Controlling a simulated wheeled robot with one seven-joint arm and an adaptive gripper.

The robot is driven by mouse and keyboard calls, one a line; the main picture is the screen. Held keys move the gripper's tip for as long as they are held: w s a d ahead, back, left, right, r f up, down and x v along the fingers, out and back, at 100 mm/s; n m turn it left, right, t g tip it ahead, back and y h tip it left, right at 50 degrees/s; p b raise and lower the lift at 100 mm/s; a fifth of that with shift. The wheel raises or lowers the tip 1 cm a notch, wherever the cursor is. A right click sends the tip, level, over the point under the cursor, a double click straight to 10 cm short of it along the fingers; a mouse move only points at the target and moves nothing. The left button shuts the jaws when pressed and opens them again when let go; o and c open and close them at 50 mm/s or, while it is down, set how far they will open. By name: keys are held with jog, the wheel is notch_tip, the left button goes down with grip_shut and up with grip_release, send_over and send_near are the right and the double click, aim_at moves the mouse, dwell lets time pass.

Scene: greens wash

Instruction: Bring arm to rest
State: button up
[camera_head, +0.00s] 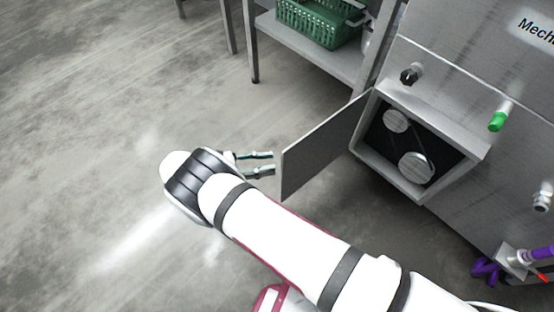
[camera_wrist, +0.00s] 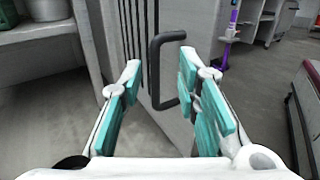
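My white arm reaches across the head view from the lower right. My gripper (camera_head: 262,163) is near the free edge of an open door (camera_head: 322,150). In the wrist view my gripper (camera_wrist: 163,100) is open, with its two teal-padded fingers apart. A dark door handle (camera_wrist: 157,70) shows between and beyond the fingers, on a grey panel; the fingers are not closed on it. The door hangs open from a metal cabinet (camera_head: 460,60). Its opening shows two round pulleys (camera_head: 416,166) inside a dark box.
A metal rack (camera_head: 310,62) with a green basket (camera_head: 318,22) stands behind the door. The floor at left is clear.

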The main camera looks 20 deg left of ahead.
jog(key=shift+v, duration=0.85)
jog(key=shift+s, duration=0.1)
